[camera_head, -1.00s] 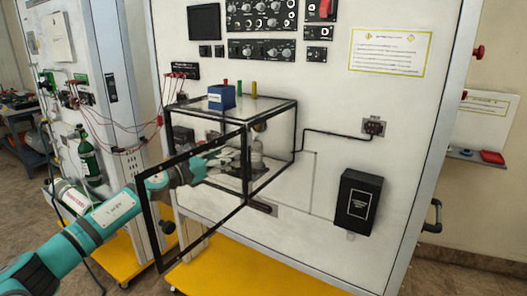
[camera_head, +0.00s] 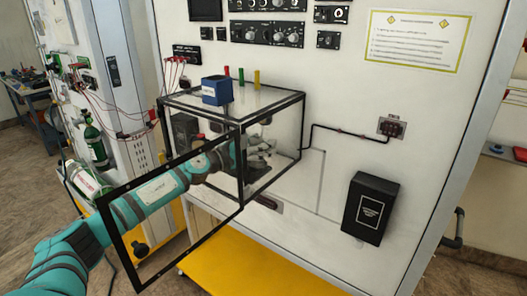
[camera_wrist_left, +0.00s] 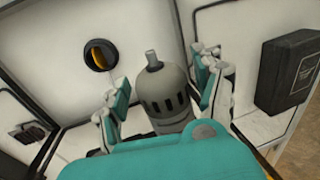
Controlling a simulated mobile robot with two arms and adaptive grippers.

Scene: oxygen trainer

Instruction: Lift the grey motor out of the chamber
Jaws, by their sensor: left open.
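The chamber (camera_head: 273,99) is a clear box with black edges on the front of the white panel, and its framed front door stands swung open to the left. My left arm reaches through the open front. My left gripper (camera_head: 262,148) is inside and is partly hidden by the arm and the frame. In the left wrist view the grey motor (camera_wrist_left: 165,95), a cylinder with dark slots and a narrow top, stands between the two spread fingers of my left gripper (camera_wrist_left: 165,85). A gap shows on each side of it. Its lower part is hidden by my gripper's teal body. My right gripper is not in view.
A blue box (camera_head: 216,90) sits on the chamber roof, with coloured pegs behind it. A black box (camera_head: 370,207) hangs on the panel to the right. The open door (camera_head: 130,247) has a black frame beside my left arm. A yellow base (camera_head: 240,262) lies below.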

